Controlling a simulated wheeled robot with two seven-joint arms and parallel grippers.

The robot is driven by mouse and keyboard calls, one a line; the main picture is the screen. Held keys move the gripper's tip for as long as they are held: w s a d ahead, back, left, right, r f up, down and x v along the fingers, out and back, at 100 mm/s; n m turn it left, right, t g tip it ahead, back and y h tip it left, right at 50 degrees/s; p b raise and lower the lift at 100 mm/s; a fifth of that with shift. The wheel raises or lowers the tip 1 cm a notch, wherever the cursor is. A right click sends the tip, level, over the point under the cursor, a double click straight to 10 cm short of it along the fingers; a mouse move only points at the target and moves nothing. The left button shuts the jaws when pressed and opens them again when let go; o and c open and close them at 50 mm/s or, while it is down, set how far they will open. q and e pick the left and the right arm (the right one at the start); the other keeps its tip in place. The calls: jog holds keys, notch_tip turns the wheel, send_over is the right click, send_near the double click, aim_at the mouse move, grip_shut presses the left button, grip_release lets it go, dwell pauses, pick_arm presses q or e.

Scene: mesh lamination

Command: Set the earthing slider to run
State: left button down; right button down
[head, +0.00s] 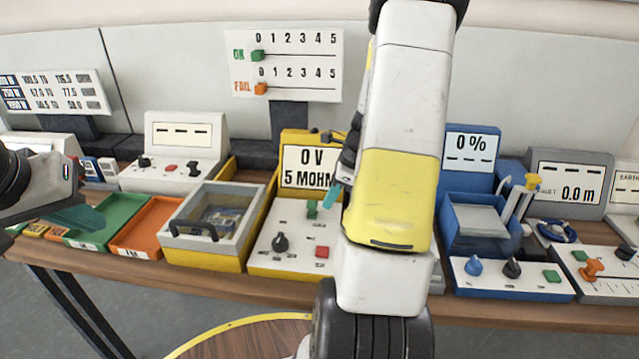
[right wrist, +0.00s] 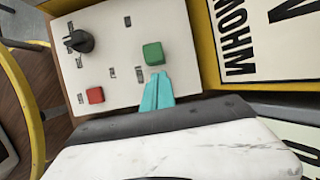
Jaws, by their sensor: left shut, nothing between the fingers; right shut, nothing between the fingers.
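A yellow unit with a white control panel (head: 290,262) stands at the middle of the bench; its display reads "0 V 5 MOHM". The panel bears a green block (head: 312,208), a black knob (head: 281,242) and a red block (head: 322,252). Which control is the earthing slider cannot be read. My right gripper (head: 332,194) is shut and empty. In the right wrist view its teal tips (right wrist: 158,76) are right beside the green block (right wrist: 153,54); I cannot tell whether they touch. My left gripper (head: 80,218) is shut and empty at the far left.
A lidded yellow box (head: 205,252) with a handle stands left of the panel, beside orange (head: 143,225) and green trays. A blue unit (head: 510,282) stands to the right. A screen at the right edge reads "EARTH" (head: 628,177). My right arm hides part of the bench.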

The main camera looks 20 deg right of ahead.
jog(key=shift+w+a, duration=0.25)
jog(key=shift+a, duration=0.15)
jog(key=w+a, duration=0.1)
jog(key=a, duration=0.1)
jog(key=w+a, duration=0.2)
jog(key=a, duration=0.1)
jog(key=shift+w+a, duration=0.2)
jog(key=shift+a, duration=0.15)
jog(key=shift+d, duration=0.2)
jog(key=d, duration=0.1)
jog(key=s+d, duration=0.1)
jog(key=s+d+r, duration=0.1)
jog(key=d, duration=0.1)
jog(key=shift+s, duration=0.15)
jog(key=v, duration=0.8)
jog(key=shift+s+r, duration=0.2)
jog(key=shift+r, duration=0.2)
